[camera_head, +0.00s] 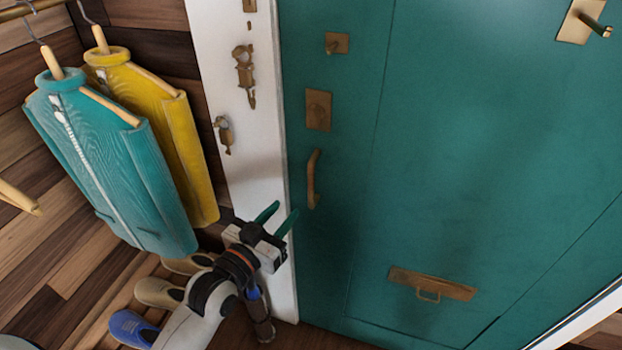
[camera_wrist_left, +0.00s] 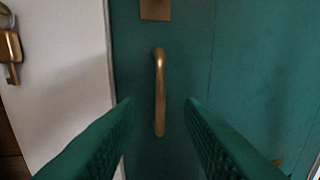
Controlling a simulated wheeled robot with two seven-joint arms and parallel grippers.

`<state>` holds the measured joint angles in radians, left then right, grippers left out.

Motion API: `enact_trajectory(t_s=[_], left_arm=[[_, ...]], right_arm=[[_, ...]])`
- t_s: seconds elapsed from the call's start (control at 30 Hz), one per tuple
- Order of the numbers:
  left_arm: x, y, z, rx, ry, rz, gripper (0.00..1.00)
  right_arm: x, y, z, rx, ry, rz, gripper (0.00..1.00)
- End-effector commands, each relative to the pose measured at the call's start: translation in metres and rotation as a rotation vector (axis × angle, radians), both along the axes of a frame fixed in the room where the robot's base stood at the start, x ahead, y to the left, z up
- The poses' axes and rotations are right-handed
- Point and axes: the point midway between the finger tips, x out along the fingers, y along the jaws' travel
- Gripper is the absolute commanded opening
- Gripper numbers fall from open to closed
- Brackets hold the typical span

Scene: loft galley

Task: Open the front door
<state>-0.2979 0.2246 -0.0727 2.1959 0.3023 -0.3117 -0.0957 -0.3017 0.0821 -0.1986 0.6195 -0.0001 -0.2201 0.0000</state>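The front door (camera_head: 465,130) is teal and stands closed against its white frame (camera_head: 235,90). A brass pull handle (camera_head: 313,180) sits upright near the door's left edge. My left gripper (camera_head: 281,214) is open, with teal fingers, below and left of the handle in the head view. In the left wrist view the handle (camera_wrist_left: 160,92) shows between the two open fingers (camera_wrist_left: 158,110), ahead of them, with no contact visible. Brass plates (camera_head: 318,110) are above the handle. My right gripper is not in view.
A teal jacket (camera_head: 110,160) and a yellow jacket (camera_head: 165,130) hang at the left. Shoes (camera_head: 135,328) stand on the floor below them. Brass latch pieces (camera_head: 245,75) are on the white frame. A brass mail slot (camera_head: 432,284) is low on the door.

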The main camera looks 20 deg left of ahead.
Motion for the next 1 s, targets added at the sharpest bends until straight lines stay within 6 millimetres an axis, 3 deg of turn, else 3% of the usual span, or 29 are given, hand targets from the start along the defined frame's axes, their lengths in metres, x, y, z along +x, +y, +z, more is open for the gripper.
enact_trajectory(t_s=[0.17, 0.5, 0.7, 1.0], left_arm=[[0.012, -0.003, 0.007, -0.003, -0.014, -0.002, 0.34], [0.077, -0.018, 0.007, -0.003, -0.013, -0.001, 0.34], [0.105, -0.025, 0.006, -0.002, -0.011, -0.001, 0.34], [0.116, -0.028, 0.005, -0.001, -0.01, -0.002, 0.34]], right_arm=[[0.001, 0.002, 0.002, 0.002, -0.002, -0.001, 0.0], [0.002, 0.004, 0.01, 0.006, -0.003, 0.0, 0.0], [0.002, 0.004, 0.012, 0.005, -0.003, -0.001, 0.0], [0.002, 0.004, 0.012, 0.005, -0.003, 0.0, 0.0]])
